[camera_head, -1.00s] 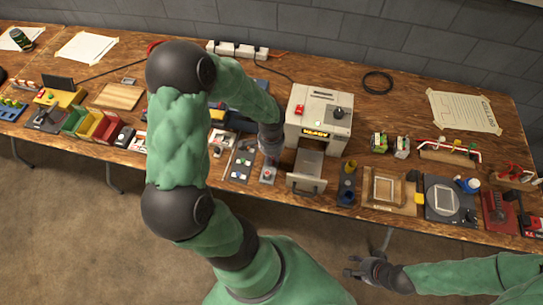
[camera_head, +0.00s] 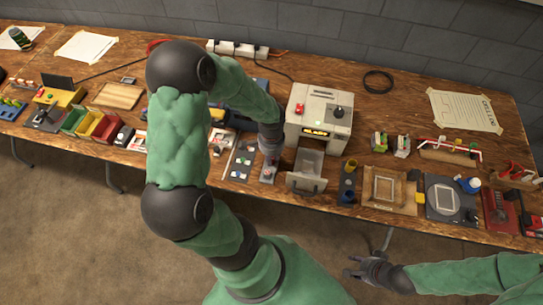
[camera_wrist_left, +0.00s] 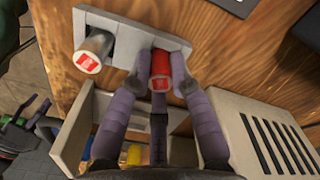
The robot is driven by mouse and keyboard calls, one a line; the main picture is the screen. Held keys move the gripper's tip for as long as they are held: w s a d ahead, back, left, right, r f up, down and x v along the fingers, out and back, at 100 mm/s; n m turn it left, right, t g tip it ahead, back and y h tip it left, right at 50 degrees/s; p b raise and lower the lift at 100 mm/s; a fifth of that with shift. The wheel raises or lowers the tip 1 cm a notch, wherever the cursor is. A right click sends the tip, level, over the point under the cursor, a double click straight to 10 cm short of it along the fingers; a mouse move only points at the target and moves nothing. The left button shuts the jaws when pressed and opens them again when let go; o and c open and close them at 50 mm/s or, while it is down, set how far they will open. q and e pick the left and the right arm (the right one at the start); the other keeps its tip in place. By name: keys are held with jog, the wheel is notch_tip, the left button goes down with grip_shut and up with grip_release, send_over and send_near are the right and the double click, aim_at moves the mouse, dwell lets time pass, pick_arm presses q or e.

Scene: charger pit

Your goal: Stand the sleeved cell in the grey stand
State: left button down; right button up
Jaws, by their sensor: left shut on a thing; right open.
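The red-sleeved cell (camera_wrist_left: 160,66) is between the fingers of my left gripper (camera_wrist_left: 163,85) in the left wrist view. My left gripper is shut on it, over the right part of the grey stand (camera_wrist_left: 126,28). The cell's lower end is hidden, so I cannot tell how deep it sits. A silver cylinder with a red label (camera_wrist_left: 93,52) shows at the stand's left part. In the head view my left gripper (camera_head: 270,156) is just above the small grey stand (camera_head: 268,178), left of the charger. My right gripper (camera_head: 362,270) is open and empty, in front of the table.
The beige charger (camera_head: 319,110) stands right of the stand, its front drawer (camera_head: 305,181) pulled out. A holder with yellow and blue parts (camera_head: 347,182) is beyond the drawer.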

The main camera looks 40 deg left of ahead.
pick_arm(q)
jog(key=c, duration=1)
grip_release()
jog(key=shift+c, duration=0.2)
jog(key=shift+r+p, duration=2.9)
jog(key=shift+r, duration=0.6)
